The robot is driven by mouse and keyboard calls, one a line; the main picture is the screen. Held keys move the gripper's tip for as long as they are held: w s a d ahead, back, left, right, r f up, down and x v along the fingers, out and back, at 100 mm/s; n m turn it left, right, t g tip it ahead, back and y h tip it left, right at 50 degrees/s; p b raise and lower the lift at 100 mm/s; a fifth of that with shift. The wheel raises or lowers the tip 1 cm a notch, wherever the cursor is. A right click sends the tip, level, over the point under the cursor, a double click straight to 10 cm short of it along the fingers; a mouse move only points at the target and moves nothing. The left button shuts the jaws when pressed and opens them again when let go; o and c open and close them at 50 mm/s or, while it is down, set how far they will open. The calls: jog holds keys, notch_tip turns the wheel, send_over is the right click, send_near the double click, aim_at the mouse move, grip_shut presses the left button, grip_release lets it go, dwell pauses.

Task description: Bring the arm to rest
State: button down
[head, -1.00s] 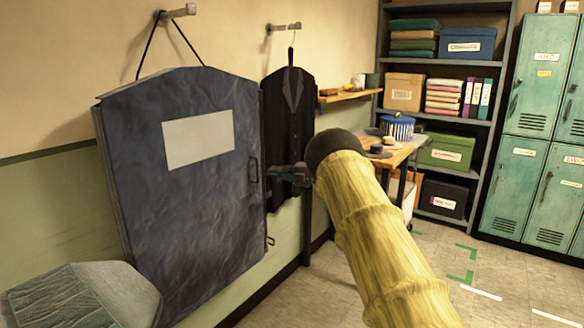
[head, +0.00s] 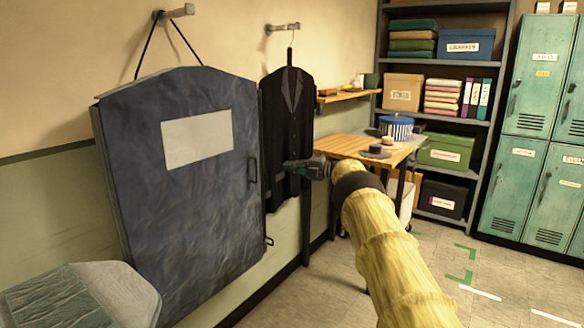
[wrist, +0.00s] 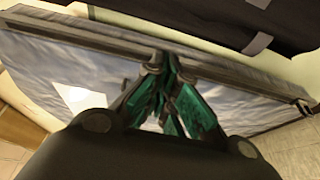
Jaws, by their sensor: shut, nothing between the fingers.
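My gripper (head: 290,166) is at the end of my yellow-sleeved arm, in front of a dark jacket (head: 284,110) on a hanger in the head view. The green fingers of my gripper (wrist: 165,75) are together and empty in the wrist view. A dark blue garment bag or cover (head: 190,230) with a pale blank panel hangs on the wall to the left of my gripper. It also fills much of the wrist view (wrist: 235,100). I cannot tell how far the fingertips are from it.
A wooden table (head: 350,144) with a striped round box (head: 397,128) stands beyond my arm. A grey shelf (head: 480,150) with boxes and teal lockers (head: 530,90) are at the back right. Floor at the lower right, with tape marks, is clear.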

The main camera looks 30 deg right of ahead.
jog(key=shift+w+d, duration=0.15)
jog(key=shift+d, duration=0.4)
